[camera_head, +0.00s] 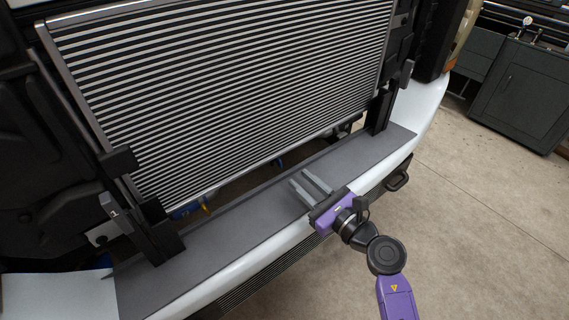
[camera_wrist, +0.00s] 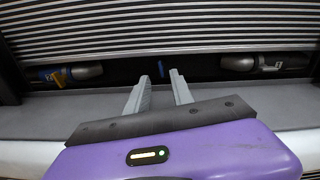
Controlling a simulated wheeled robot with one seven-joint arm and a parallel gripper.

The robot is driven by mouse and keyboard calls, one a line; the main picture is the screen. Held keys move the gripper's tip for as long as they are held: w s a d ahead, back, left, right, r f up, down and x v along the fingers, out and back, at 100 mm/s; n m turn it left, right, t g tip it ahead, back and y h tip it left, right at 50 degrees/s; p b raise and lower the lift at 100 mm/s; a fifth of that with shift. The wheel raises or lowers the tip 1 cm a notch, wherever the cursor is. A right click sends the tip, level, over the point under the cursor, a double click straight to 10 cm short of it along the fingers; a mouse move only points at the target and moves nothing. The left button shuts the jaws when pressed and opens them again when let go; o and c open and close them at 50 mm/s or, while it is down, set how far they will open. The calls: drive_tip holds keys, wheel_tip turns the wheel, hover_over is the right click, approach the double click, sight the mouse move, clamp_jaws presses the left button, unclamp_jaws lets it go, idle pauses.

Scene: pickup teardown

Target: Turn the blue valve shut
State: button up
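A small blue upright piece (camera_wrist: 178,80), likely the valve's handle, shows in the dark gap under the radiator in the wrist view. A bit of blue also shows under the radiator in the head view (camera_head: 279,163). My gripper (camera_head: 299,177) is over the grey bumper shelf, pointing toward that gap. Its two grey fingers (camera_wrist: 158,74) are parted with nothing between them. The valve's body and pipe are hidden in shadow.
The finned radiator (camera_head: 230,90) overhangs the gap. The grey shelf (camera_head: 240,205) is bare. A blue fitting with a yellow part (camera_wrist: 60,75) lies left in the gap, a grey cylindrical fitting (camera_wrist: 240,63) right. Black brackets (camera_head: 155,230) stand at the shelf's ends.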

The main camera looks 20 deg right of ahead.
sight(280, 162)
drive_tip(key=shift+b+x, duration=0.3)
drive_tip(key=shift+x, duration=3.6)
clamp_jaws()
